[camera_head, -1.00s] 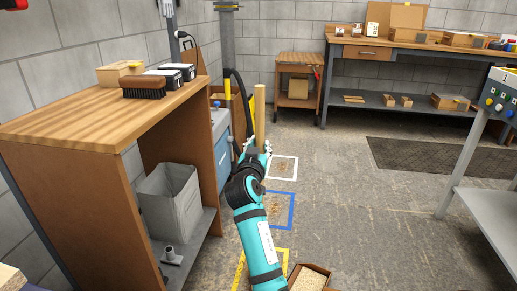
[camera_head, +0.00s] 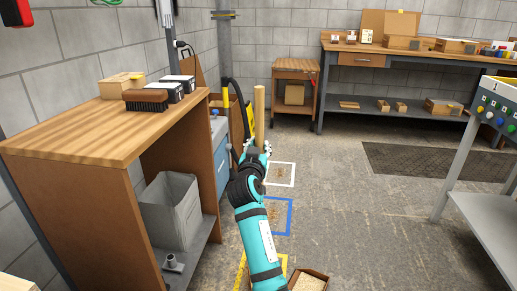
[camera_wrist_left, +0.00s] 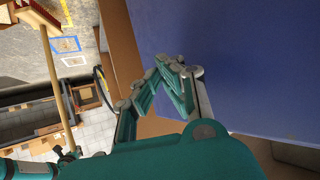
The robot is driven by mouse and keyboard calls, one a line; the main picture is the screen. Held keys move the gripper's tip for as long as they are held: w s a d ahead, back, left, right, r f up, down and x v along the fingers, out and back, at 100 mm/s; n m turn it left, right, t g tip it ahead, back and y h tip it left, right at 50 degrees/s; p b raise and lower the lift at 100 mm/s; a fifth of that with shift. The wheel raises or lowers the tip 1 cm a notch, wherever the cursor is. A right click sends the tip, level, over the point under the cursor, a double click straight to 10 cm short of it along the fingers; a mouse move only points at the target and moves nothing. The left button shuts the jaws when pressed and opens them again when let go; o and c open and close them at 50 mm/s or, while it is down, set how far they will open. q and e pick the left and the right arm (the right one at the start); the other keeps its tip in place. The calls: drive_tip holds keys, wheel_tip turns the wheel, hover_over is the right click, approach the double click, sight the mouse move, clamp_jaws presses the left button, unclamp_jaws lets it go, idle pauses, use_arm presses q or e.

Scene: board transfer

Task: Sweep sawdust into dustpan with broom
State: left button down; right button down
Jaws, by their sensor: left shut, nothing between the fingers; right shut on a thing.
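My right gripper (camera_head: 256,150) is shut on the upright wooden broom handle (camera_head: 259,104). In the left wrist view the handle (camera_wrist_left: 55,90) runs down to my right gripper (camera_wrist_left: 68,154); a reddish-brown head piece (camera_wrist_left: 38,14) is cut off at the upper left. Brown sawdust (camera_head: 275,214) lies inside a blue taped square on the floor, with a little in the white square (camera_head: 280,173). My left gripper (camera_wrist_left: 165,78) is shut and empty, close to a large blue surface (camera_wrist_left: 250,60). I cannot make out a dustpan.
A wooden workbench (camera_head: 110,125) stands at the left, with a black-bristled brush (camera_head: 146,100) on top and a grey bin (camera_head: 168,210) below. A box of pale shavings (camera_head: 308,282) is at the bottom edge. A yellow taped square (camera_head: 240,270) is nearby. The floor at right is mostly clear.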

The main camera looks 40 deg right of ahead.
drive_tip(key=shift+r+p, duration=0.4)
drive_tip(key=shift+r, duration=0.3)
use_arm(q)
drive_tip(key=s+f+g, duration=0.1)
drive_tip(key=s+a+f, duration=0.1)
drive_tip(key=s+f+g, duration=0.1)
drive_tip(key=shift+s+a+g+y, duration=0.15)
drive_tip(key=shift+a+g+y, duration=0.15)
drive_tip(key=shift+a, duration=0.05)
